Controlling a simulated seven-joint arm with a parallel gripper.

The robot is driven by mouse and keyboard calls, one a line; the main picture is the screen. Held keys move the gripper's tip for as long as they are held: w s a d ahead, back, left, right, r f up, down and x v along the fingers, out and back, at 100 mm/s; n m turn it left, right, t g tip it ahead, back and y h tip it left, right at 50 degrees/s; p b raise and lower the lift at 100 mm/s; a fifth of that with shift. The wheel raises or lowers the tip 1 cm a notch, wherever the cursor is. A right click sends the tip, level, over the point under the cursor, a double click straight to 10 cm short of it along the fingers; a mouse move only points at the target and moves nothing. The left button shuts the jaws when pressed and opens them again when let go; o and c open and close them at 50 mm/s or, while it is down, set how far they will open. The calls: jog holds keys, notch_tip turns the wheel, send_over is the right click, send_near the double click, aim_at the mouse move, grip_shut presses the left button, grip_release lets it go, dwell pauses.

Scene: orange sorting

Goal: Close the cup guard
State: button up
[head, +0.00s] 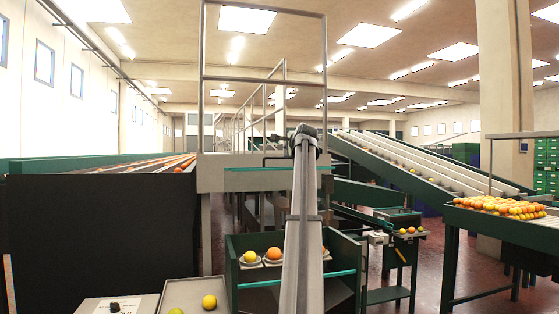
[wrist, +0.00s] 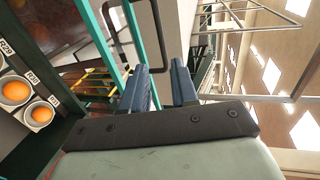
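A green-walled cup station (head: 345,262) stands low in front of me, with pale cups holding fruit: a yellow one (head: 250,257) and an orange one (head: 274,254). Numbered cups with oranges (wrist: 40,115) show at the left of the wrist view. A teal-edged frame (head: 250,169) with a black handle (head: 272,154) stands above the station and looks like the raised cup guard; I cannot be sure. The handle (wrist: 157,30) also shows beyond my fingertips in the wrist view. My gripper (head: 303,138) is up near it, open and empty, its blue fingers (wrist: 160,66) apart.
A grey tray (head: 185,292) with loose fruit is at the front left. A tall metal railing (head: 262,79) rises behind my arm. A dark conveyor wall (head: 100,240) fills the left. A sloping conveyor (head: 430,165) and an orange-laden table (head: 500,225) are on the right.

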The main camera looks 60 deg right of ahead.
aim_at(280, 158)
jog(key=x, duration=1.3)
jog(key=shift+w+d, duration=0.2)
jog(key=shift+d, duration=0.05)
jog(key=shift+c, duration=0.2)
grip_shut()
